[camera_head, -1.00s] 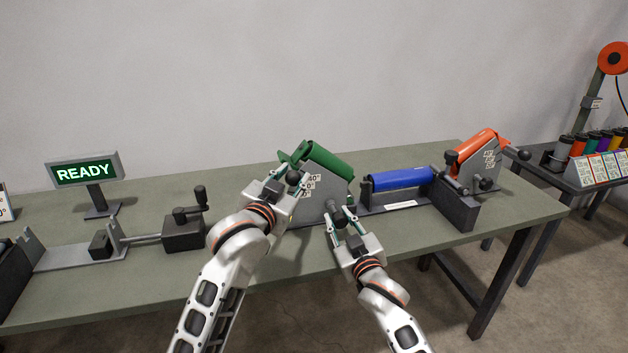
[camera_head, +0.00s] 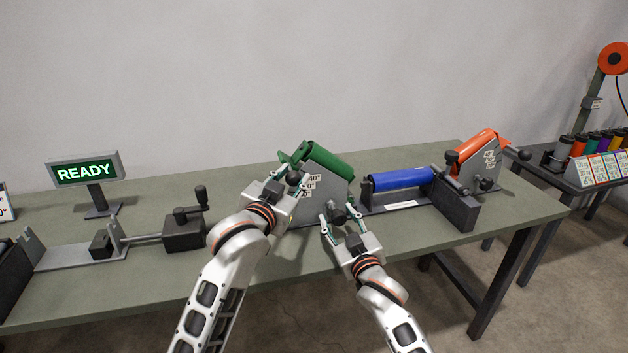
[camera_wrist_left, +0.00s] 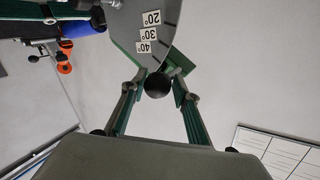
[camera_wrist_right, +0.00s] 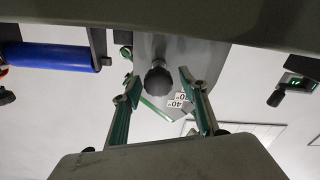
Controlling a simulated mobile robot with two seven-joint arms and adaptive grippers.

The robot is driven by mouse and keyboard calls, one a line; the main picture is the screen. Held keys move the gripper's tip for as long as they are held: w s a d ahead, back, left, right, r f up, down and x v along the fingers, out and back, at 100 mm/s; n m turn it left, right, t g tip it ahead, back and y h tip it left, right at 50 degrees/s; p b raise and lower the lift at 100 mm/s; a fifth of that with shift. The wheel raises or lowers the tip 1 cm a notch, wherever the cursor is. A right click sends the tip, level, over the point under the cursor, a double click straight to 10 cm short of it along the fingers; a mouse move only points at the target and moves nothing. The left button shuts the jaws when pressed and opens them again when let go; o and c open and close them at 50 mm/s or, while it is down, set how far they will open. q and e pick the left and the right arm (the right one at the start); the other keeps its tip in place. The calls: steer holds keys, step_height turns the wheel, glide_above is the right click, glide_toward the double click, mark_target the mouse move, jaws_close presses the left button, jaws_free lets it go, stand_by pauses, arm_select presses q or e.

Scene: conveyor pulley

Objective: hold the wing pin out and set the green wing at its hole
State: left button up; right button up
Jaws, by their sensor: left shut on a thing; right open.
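The green wing (camera_head: 328,163) is a green roller beside a grey side plate (camera_head: 325,208) with angle labels. The left wrist view shows labels 20°, 30° and 40° (camera_wrist_left: 148,32). My left gripper (camera_head: 291,180) is shut on the wing's black ball knob (camera_wrist_left: 157,86), at the plate's upper left. The wing pin's black knob (camera_head: 338,214) is low on the plate's front. My right gripper (camera_head: 338,222) is open, its fingers apart on either side of that knob, which also shows in the right wrist view (camera_wrist_right: 158,79).
A blue roller (camera_head: 402,180) lies right of the green wing, with an orange wing (camera_head: 476,150) beyond it. A crank block (camera_head: 184,230) and a READY sign (camera_head: 84,171) stand left. The table's front strip (camera_head: 150,282) is clear.

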arm_select(q)
steer(key=shift+s+d+f, duration=0.1)
steer(key=shift+d+f, duration=0.25)
steer(key=shift+f, duration=0.15)
arm_select(e)
steer(key=shift+v, duration=3.25)
arm_select(q)
steer(key=o, duration=1)
steer(key=shift+o, duration=0.6)
steer(key=shift+d+r, duration=0.1)
arm_select(e)
steer(key=shift+d, duration=0.2)
arm_select(q)
steer(key=shift+a+r, duration=0.2)
steer(key=shift+r, duration=0.05)
arm_select(e)
steer(key=shift+w, duration=0.1)
